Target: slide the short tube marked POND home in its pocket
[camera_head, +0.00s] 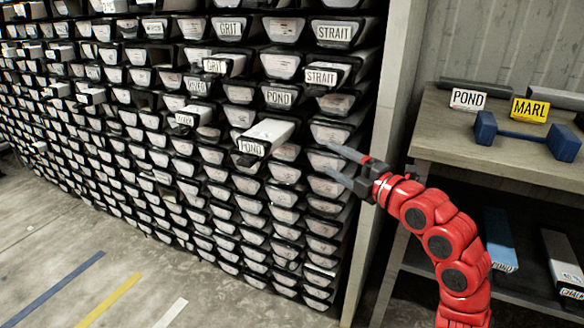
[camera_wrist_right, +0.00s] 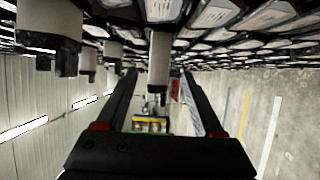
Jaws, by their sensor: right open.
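A tube marked POND (camera_head: 270,134) sticks out of its pocket in the wall of pockets in the head view, its labelled end towards me. Another POND label (camera_head: 278,97) sits on a pocket front just above it. My right gripper (camera_head: 333,163) is open and empty, to the right of the protruding tube and apart from it, its fingers pointing left at the wall. In the right wrist view a pale protruding tube (camera_wrist_right: 159,62) shows between the open fingers, farther off; I cannot tell which tube it is. My left gripper is not in view.
Other tubes protrude, including ones marked STRAIT (camera_head: 322,75) and GRIT (camera_head: 222,65). A wooden bench (camera_head: 440,125) at right bears a POND card (camera_head: 467,99), a yellow MARL card (camera_head: 529,110) and a blue cradle-like piece (camera_head: 530,137).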

